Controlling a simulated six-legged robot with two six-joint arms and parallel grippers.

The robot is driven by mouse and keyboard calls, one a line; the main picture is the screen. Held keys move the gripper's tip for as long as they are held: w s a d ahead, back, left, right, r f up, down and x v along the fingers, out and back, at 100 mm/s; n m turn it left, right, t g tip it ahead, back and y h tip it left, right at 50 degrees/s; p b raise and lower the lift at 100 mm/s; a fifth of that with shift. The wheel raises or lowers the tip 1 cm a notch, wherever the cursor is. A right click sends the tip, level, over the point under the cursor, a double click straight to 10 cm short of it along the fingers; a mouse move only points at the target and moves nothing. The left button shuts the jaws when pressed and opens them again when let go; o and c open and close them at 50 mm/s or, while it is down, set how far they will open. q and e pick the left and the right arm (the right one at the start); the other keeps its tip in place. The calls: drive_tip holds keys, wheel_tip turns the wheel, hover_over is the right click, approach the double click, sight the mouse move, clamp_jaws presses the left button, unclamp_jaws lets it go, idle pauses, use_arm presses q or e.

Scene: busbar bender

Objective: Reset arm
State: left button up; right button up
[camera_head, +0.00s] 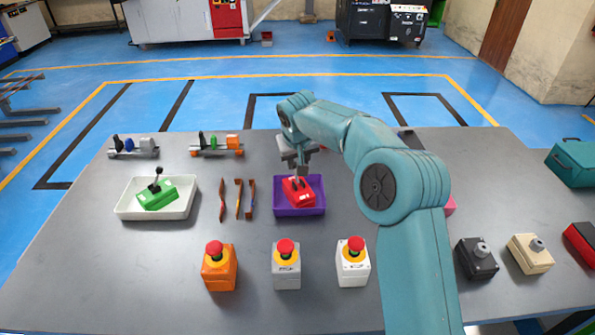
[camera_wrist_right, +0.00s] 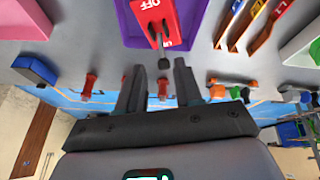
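A red switch box (camera_head: 298,191) with a lever sits in a purple tray (camera_head: 300,210) near the middle of the table. In the right wrist view the red box (camera_wrist_right: 155,14) shows the word OFF, and its lever (camera_wrist_right: 163,62) has a dark knob. My right gripper (camera_head: 299,163) is just above the red box, pointing down at its lever. In the right wrist view its two fingers (camera_wrist_right: 157,85) are spread apart, with the lever's knob in line with the gap. I cannot tell whether a finger touches it. My left gripper is not in view.
A white tray (camera_head: 126,209) holds a green lever box (camera_head: 156,194). Copper strips (camera_head: 238,199) lie between the trays. Orange (camera_head: 220,269), grey (camera_head: 286,266) and white (camera_head: 352,264) emergency-stop boxes stand in front. A black box (camera_head: 476,262) and others are at right. My right arm hides part of the table.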

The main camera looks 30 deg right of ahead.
drive_tip(key=shift+v, duration=0.95)
